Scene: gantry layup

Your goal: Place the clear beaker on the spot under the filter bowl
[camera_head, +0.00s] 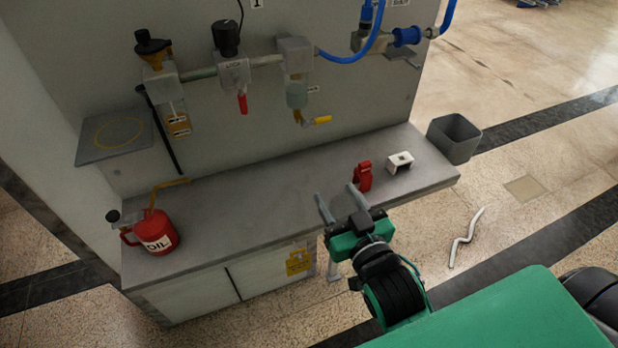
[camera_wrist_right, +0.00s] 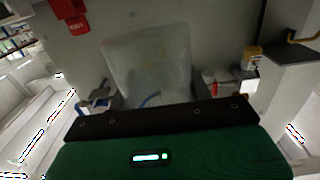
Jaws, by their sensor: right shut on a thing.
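The clear beaker (camera_wrist_right: 150,58) is between the two fingers of my right gripper in the right wrist view, and the gripper is shut on it. In the head view the right gripper (camera_head: 337,194) is at the front edge of the grey bench, right of its middle; the beaker (camera_head: 343,208) is only faintly visible there. The filter bowl (camera_head: 297,95) is a small translucent cup hanging from the pipe on the back panel, with a yellow-handled valve (camera_head: 317,120) below it. The bench top below the bowl is bare, with no clear mark visible. My left gripper is out of view.
On the bench (camera_head: 255,212), a red oil can (camera_head: 157,236) stands at the left, and a red clip-like part (camera_head: 363,176) and a white block (camera_head: 400,162) at the right. A plate with a yellow ring (camera_head: 98,150) juts out at left. A grey bin (camera_head: 468,142) stands beyond the bench.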

